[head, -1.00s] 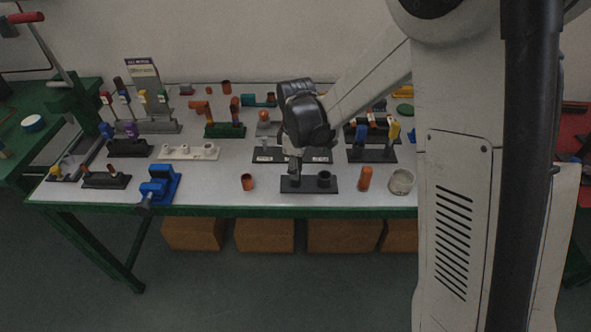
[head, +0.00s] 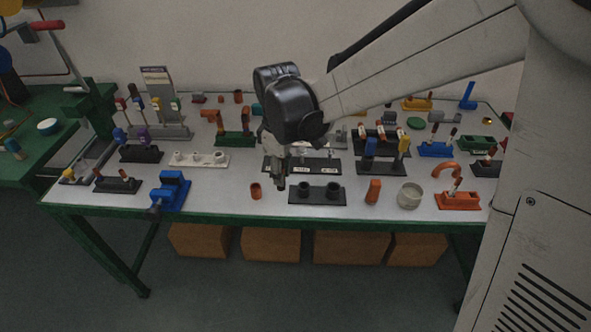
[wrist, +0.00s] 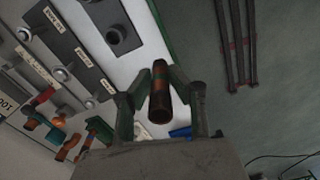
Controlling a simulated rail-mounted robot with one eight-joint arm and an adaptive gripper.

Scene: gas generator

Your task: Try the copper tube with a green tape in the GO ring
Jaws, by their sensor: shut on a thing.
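The copper tube with a green tape (wrist: 160,92) is between the fingers of my gripper (wrist: 160,82) in the wrist view, with its dark open end toward the camera. In the head view my gripper (head: 280,182) points down above the table, just left of a black plate (head: 318,201) with two black rings. The left ring (head: 306,187) and right ring (head: 333,188) both look empty; I cannot read which is GO. One ring (wrist: 115,36) also shows in the wrist view, apart from the tube. The tube is too small to make out in the head view.
A short copper cup (head: 256,191) stands left of the gripper. An orange block (head: 373,191) and a pale round pot (head: 409,195) stand right of the ring plate. A labelled black plate (head: 327,168) lies behind it. A blue vise (head: 171,190) is further left.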

